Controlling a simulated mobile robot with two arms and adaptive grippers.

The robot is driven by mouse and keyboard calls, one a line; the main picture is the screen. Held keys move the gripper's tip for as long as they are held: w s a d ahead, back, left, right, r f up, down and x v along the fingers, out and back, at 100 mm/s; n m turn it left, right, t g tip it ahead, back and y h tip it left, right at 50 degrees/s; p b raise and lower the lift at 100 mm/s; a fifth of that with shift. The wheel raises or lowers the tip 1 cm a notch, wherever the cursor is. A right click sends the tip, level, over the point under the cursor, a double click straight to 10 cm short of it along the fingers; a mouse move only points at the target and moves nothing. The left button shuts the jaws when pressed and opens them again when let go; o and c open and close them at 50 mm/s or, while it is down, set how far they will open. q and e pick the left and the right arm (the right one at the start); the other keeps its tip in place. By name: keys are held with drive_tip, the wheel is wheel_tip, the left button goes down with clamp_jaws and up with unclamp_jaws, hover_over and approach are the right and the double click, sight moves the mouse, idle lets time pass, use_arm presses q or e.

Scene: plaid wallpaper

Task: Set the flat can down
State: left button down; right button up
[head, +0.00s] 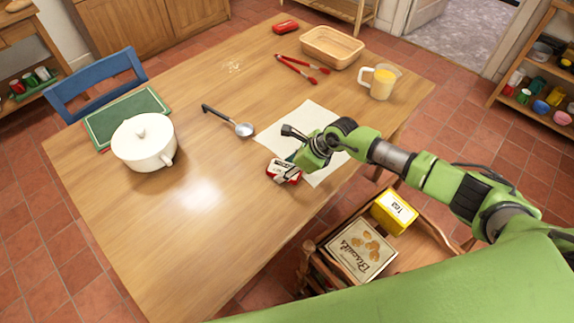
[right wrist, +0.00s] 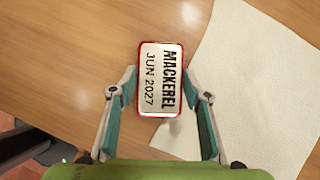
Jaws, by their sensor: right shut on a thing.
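The flat can (head: 284,171) is red and white. In the right wrist view the can (right wrist: 161,80) shows a pale face marked "MACKEREL JUN 2027". My right gripper (head: 290,164) is shut on it, with one finger on each long side in the right wrist view (right wrist: 160,84). My left gripper is not in view.
A trolley below holds a biscuit box (head: 357,247) and tea box (head: 393,211). The table's near left is clear.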

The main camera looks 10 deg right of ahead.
drive_tip(key=o, duration=1.2)
drive_tip(key=shift+d, duration=0.1)
drive_tip(key=b+v, duration=0.2)
drive_tip(key=v, duration=1)
